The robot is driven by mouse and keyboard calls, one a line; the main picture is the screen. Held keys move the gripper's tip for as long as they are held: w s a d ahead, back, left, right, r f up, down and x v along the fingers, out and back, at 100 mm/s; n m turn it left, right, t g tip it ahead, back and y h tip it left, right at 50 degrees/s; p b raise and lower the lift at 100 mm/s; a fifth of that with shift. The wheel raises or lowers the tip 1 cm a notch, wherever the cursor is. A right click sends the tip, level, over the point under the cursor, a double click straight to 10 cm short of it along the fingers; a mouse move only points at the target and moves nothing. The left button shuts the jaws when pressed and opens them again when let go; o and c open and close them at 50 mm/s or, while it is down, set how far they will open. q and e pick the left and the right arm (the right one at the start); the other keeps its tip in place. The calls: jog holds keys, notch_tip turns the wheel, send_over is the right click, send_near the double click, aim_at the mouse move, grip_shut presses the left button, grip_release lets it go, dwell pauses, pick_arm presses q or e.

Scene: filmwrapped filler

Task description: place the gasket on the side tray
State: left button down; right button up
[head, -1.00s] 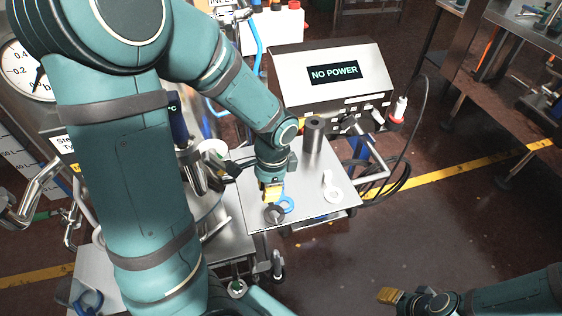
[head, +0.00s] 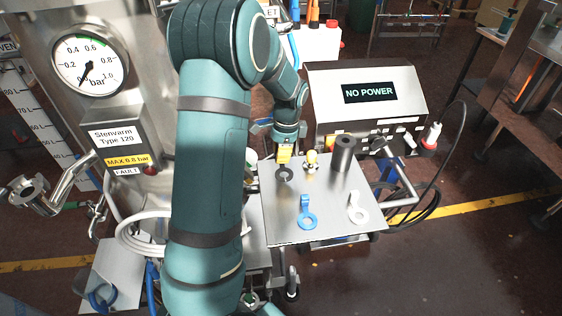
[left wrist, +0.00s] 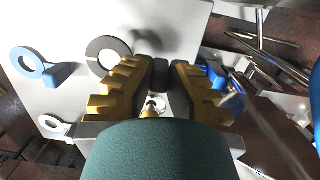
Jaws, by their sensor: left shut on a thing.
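My left gripper (head: 284,159) is over the back left part of a flat metal tray (head: 281,222). Its yellow fingers (left wrist: 160,76) are shut on the dark tab of a dark grey ring gasket (head: 284,174). The ring shows left of the fingers in the left wrist view (left wrist: 94,56); I cannot tell whether it touches the tray. A blue ring with an upright tab (head: 308,220) and a white ring with a tab (head: 358,214) lie apart on the tray's front half. My right gripper is out of view.
A dark cylinder (head: 343,154) and a small brass-and-white fitting (head: 311,161) stand at the tray's back. Behind is a "NO POWER" console (head: 370,93) with a cable at its right. Another metal plate (head: 103,268) with a blue part is at lower left.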

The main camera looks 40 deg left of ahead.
pick_arm(q)
jog(key=shift+f+b, duration=0.3)
jog(key=shift+f, duration=1.3)
jog(key=shift+f, duration=0.1)
jog(key=c, duration=1.1)
grip_release()
jog(key=shift+c, duration=0.2)
jog(key=shift+r, duration=0.25)
notch_tip(320, 180, up, 12)
jog(key=w+p, duration=0.1)
jog(key=p, duration=0.1)
jog(key=shift+d, duration=0.4)
